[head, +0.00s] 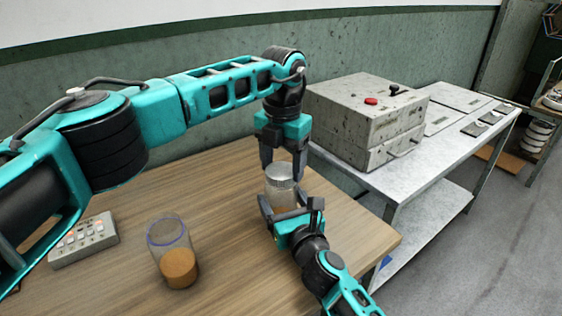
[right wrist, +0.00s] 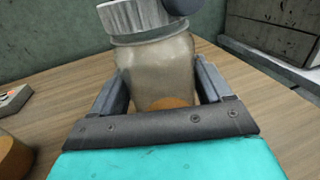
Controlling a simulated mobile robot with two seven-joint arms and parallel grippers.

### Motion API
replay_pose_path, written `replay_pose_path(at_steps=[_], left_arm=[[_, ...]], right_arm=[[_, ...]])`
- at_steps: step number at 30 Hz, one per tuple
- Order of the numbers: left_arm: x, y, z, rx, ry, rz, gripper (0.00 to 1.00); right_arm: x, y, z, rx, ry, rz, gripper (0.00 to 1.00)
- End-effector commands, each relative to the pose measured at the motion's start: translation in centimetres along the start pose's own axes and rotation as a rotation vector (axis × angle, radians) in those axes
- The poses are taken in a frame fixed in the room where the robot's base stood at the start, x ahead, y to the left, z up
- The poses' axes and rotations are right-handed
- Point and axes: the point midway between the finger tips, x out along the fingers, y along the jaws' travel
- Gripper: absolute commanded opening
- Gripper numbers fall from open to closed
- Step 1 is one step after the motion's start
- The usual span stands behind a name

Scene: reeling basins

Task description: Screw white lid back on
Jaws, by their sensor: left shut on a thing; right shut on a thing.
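The white lid (head: 281,171) has a ridged side and sits at the mouth of a clear jar (head: 281,196) on the wooden table. My left gripper (head: 283,175) reaches down from above and is shut on the lid. My right gripper (head: 290,206) is shut on the jar's body, one finger on each side. In the right wrist view the jar (right wrist: 160,72) stands between the fingers with some brown contents low inside, and the lid (right wrist: 133,18) shows at its top. Whether the threads are engaged cannot be told. A dark left finger hides part of the lid there.
Another clear jar (head: 166,238) with a blue rim and brown contents stands at the front left of the table (head: 225,235). A grey button box (head: 84,240) lies left of it. A metal side table (head: 370,185) with a grey machine (head: 365,110) stands at the right.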

Motion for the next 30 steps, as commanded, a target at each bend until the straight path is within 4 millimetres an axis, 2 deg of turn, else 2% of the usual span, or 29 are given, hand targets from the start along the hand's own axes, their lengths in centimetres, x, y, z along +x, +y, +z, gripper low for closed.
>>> replay_pose_path(at_steps=[30], left_arm=[[0.03,-0.53,-0.83,2.056,-0.002,0.001,0.38]], right_arm=[[-0.02,-0.07,-0.17,0.0,0.004,-0.002,0.0]])
